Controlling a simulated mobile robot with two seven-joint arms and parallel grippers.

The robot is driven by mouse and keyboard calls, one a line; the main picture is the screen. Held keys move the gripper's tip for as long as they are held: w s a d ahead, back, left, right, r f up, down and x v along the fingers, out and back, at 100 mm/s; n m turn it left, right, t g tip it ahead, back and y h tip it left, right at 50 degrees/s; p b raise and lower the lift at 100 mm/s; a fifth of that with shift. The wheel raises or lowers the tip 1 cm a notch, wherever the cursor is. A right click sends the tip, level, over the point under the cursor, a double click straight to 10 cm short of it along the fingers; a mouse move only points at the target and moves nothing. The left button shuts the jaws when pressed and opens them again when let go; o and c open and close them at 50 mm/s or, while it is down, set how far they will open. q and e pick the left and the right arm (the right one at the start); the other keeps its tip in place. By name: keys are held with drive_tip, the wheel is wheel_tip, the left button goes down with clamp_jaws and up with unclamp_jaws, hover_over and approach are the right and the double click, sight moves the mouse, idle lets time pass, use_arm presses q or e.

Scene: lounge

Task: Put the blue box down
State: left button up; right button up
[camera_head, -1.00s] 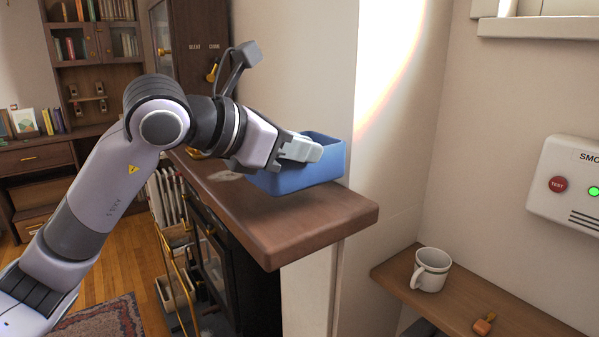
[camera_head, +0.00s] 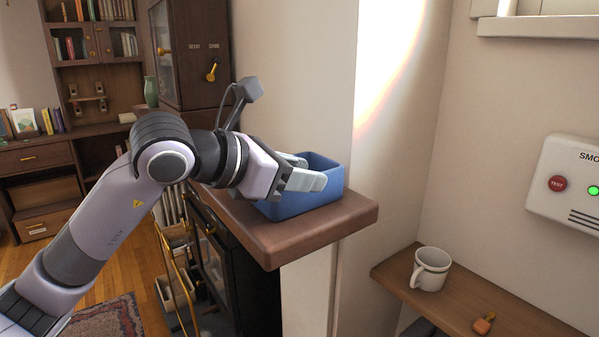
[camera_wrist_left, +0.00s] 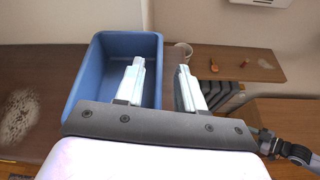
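The blue box (camera_head: 309,199) is an open-topped bin standing level on the brown wooden mantel shelf (camera_head: 322,227), near its right end. It also shows in the left wrist view (camera_wrist_left: 93,75), and it looks empty. My left gripper (camera_head: 312,171) is at the near wall of the box. Its fingers (camera_wrist_left: 160,80) are spread, one inside the box and one outside, with the wall between them and gaps visible. The underside of the box is hidden.
A lower wooden shelf (camera_head: 460,310) at right holds a white mug (camera_head: 430,269) and a small orange-brown item (camera_head: 484,323). A wall stands close behind the box. A dark stove (camera_head: 235,265) is below the mantel. A green vase (camera_head: 151,92) stands farther back.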

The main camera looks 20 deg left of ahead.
use_arm(q)
drive_tip(key=b+v, duration=0.2)
drive_tip(key=v, duration=1)
drive_tip(key=shift+s, duration=0.1)
